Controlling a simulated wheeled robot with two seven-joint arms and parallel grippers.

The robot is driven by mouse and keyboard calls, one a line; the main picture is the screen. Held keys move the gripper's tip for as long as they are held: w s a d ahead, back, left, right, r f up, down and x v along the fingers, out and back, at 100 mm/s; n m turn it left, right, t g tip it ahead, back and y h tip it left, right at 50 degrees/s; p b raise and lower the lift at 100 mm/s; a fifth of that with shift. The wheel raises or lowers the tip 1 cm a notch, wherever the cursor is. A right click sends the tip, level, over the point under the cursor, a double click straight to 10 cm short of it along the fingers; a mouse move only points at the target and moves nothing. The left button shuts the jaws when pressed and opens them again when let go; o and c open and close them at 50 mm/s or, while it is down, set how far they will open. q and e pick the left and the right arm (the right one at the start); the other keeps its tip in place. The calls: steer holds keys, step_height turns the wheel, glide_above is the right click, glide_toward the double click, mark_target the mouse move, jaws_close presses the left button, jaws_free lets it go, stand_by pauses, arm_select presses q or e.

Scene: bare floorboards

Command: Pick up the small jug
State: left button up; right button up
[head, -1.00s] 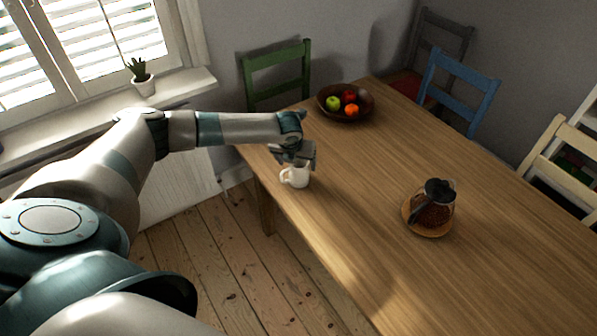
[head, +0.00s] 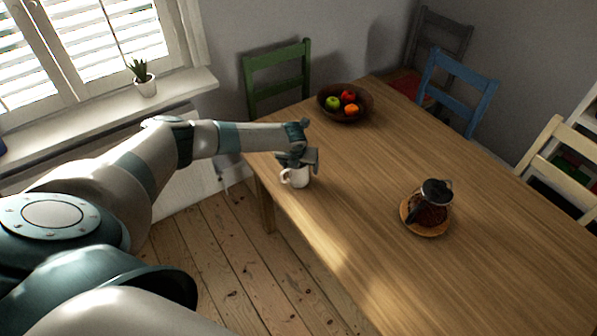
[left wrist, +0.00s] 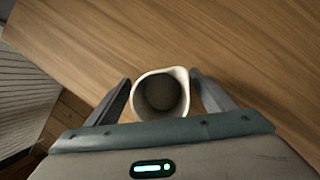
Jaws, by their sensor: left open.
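The small white jug (head: 297,178) stands upright on the wooden table near its left edge, with its handle toward the left in the head view. In the left wrist view the jug (left wrist: 160,112) is seen from above, its round mouth between the two fingers. My left gripper (head: 298,163) is right above and around the jug. In the left wrist view the left gripper (left wrist: 160,88) is open, with one finger on each side of the rim. A narrow gap shows at the left finger; whether the right finger touches is hard to tell. My right gripper is not in view.
A dark fruit bowl (head: 365,112) stands at the back of the table (head: 350,215). A glass coffee pot (head: 432,203) stands on a round wooden mat (head: 424,231) to the right. Green (head: 278,72), blue (head: 462,85) and cream (head: 560,150) chairs surround the table.

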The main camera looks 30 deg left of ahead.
arm_select(q)
steer(key=c, duration=1.3)
steer(key=shift+a+r, duration=0.1)
steer(key=shift+r, duration=0.1)
steer(key=shift+w+r+b, duration=0.1)
steer(key=shift+r+b, duration=0.35)
steer(key=shift+r, duration=0.2)
step_height(320, 180, up, 2)
steer(key=shift+r+b, duration=0.1)
steer(key=shift+b, duration=0.5)
steer(key=w+d+r+b, duration=0.5)
steer(key=w+d+r, duration=0.2)
steer(key=w, duration=0.1)
steer(key=shift+w+d, duration=0.35)
steer(key=shift+w, duration=0.05)
steer(key=shift+r, duration=0.1)
